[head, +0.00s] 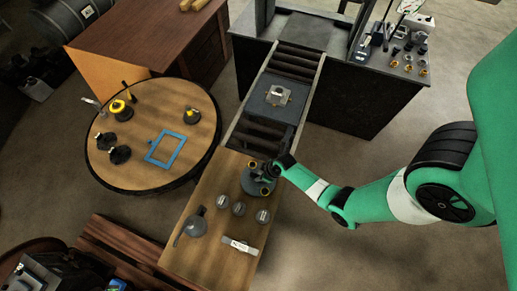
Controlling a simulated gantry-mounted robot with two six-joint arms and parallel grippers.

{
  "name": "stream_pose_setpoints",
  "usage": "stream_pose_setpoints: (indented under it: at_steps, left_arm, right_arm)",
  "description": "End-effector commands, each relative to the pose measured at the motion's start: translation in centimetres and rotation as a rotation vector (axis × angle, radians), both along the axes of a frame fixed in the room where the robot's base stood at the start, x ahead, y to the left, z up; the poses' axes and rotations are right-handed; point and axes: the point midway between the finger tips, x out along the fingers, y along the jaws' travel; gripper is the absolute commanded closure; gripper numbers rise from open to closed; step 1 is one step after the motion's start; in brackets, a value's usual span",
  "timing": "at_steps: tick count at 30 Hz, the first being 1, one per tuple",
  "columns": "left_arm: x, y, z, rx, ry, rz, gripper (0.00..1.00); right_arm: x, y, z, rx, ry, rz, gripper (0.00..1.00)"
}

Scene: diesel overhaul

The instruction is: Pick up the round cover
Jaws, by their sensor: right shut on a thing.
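A dark grey round cover (251,187) is at the far end of the narrow wooden bench, just past the rollers. My right gripper (267,172) reaches it from the right and is shut on it. The fingers and wrist hide part of the cover's far right side. I cannot tell whether the cover is touching the bench or slightly lifted. My left gripper is not in view.
Several small round grey parts (239,208), a grey handled part (191,227) and a flat pale part (240,245) lie on the wooden bench (210,264). A roller track (262,134) holds a block (278,96). A round table (112,178) stands left.

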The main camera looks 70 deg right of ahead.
Motion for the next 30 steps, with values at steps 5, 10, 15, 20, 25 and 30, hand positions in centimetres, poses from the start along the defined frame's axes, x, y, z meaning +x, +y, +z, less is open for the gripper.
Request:
stream_pose_setpoints:
  at_steps: [5,10,15,20,25,30]
  left_arm:
    - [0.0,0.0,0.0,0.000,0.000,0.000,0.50]
    - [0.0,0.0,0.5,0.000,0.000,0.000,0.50]
    - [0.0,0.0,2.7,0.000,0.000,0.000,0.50]
    - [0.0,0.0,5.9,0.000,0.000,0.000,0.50]
    - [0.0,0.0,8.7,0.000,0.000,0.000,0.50]
    - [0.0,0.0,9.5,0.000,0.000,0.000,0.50]
  right_arm:
    - [0.1,0.0,0.1,-0.001,-0.002,0.000,1.00]
    - [0.1,0.0,0.7,-0.001,-0.002,0.000,1.00]
    - [0.1,0.0,3.5,-0.001,-0.003,0.000,1.00]
    - [0.1,0.0,6.6,-0.001,-0.002,0.000,1.00]
    - [0.1,0.0,9.5,-0.001,-0.002,0.000,1.00]
    - [0.1,0.0,10.3,-0.001,-0.002,0.000,1.00]
